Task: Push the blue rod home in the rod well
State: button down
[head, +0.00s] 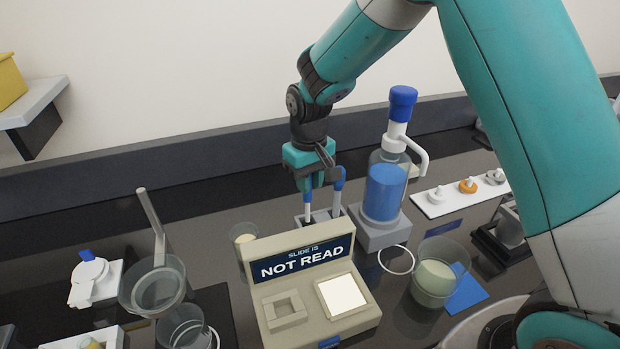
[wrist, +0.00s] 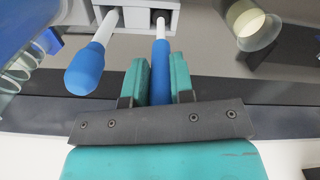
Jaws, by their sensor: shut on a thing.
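Two rods with blue handles and pale shafts stand at the grey rod well (head: 322,214), a block with square openings that also shows in the wrist view (wrist: 133,27). My gripper (head: 308,184) is shut on the slimmer blue rod (wrist: 160,62), the left one in the head view. Its two teal fingers (wrist: 159,75) lie on either side of the handle. The held rod's pale shaft points into one opening; its lower end is hidden. The other rod, with a thick rounded blue grip (wrist: 86,73), leans in the neighbouring opening, apart from my fingers.
A slide reader (head: 310,285) showing "NOT READ" stands in front of the well. A blue-capped dispenser bottle (head: 385,190) stands close to the right. A small cup (head: 244,240) is to the left, and a beaker (head: 437,275) is at front right.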

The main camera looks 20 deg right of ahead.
jog(key=shift+f+b, duration=0.5)
jog(key=shift+f, duration=0.4)
jog(key=c, duration=0.9)
grip_release()
notch_tip(320, 180, up, 17)
jog(key=b, duration=0.3)
jog(key=shift+r, duration=0.2)
jog(key=shift+s, duration=0.1)
